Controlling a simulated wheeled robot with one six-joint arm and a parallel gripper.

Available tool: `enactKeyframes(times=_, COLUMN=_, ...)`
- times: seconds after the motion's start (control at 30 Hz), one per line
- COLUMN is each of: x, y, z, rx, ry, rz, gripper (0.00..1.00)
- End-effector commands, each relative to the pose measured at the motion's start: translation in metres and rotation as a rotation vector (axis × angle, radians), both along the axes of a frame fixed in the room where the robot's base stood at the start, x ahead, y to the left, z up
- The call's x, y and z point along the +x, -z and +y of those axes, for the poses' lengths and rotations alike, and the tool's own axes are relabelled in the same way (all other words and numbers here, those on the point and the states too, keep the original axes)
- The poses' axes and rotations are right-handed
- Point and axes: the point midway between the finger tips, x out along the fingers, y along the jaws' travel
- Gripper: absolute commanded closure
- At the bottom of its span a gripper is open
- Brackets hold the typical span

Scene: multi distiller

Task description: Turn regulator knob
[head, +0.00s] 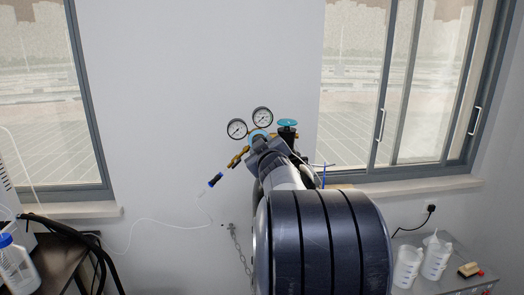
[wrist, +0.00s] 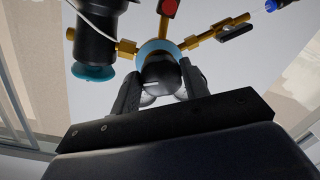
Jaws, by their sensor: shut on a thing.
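The regulator has two round gauges (head: 250,122) and a brass body with a hose end (head: 215,180) angled down to the left. In the wrist view its dark round knob (wrist: 160,75) sits in front of a light-blue ring (wrist: 158,47). My gripper (wrist: 160,88) is shut on the knob, with one dark finger on each side of it. In the head view my arm covers the knob and most of my gripper (head: 265,150). A teal cylinder valve handwheel (head: 288,123) stands just right of the gauges; it also shows in the wrist view (wrist: 92,72).
Windows (head: 420,80) flank the white wall. A side table at the lower right holds white jugs (head: 407,266) and a brush (head: 470,269). A dark bench with a bottle (head: 14,262) and black hoses (head: 75,235) is at the lower left. A chain (head: 239,250) hangs below the regulator.

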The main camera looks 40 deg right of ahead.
Motion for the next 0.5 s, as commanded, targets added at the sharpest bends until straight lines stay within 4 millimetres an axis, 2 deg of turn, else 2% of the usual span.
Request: enactKeyframes(times=0.5, x=0.0002, y=0.0, z=0.0, rx=-0.421, ry=0.0, rz=0.257, gripper=0.8)
